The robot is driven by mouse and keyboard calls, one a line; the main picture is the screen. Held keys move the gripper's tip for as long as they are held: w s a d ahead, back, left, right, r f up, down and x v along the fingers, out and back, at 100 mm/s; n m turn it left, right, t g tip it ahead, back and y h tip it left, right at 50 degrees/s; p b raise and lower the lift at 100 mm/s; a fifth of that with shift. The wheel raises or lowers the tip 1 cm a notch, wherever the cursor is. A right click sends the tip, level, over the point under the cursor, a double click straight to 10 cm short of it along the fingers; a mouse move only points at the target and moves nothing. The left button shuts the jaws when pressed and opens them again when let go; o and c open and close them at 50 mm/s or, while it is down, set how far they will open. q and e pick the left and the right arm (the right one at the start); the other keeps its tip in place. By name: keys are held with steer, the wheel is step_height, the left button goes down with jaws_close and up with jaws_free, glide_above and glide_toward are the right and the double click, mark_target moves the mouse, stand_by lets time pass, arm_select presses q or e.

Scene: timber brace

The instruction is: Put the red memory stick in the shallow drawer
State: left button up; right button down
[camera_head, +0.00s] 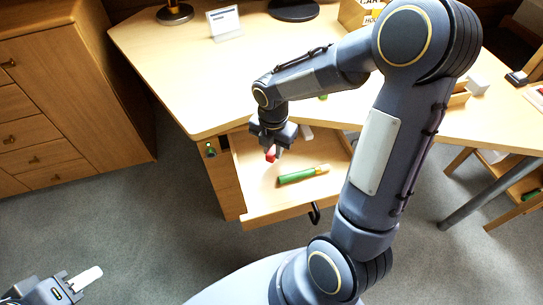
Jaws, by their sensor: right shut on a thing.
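The shallow drawer (248,211) is pulled out from under the desk, in the middle of the head view. My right gripper (272,149) is over the drawer's left part, pointing down and shut on the red memory stick (270,154). Only a small part of the stick shows below the fingers. I cannot tell whether it touches the drawer floor. My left gripper (83,279) is low at the bottom left, over the carpet and far from the drawer. Its pale finger part shows, but not whether the jaws are apart.
A green marker-like stick with a yellow end (303,174) lies in the drawer. A black hook-shaped thing (315,213) is at the drawer's front. The desk top (180,60) holds a white card (224,22) and a box (357,12). A wooden cabinet (50,100) stands left.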

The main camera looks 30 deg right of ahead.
mark_target(271, 150)
steer(key=shift+w+a+f, duration=0.1)
steer(key=shift+w+f, duration=0.15)
steer(key=shift+f, duration=0.15)
steer(key=shift+f+b, duration=0.5)
steer(key=shift+f, duration=0.9)
steer(key=shift+f, duration=0.1)
steer(key=shift+f, duration=0.15)
steer(key=c, duration=1.2)
jaws_free()
steer(key=shift+c, duration=0.2)
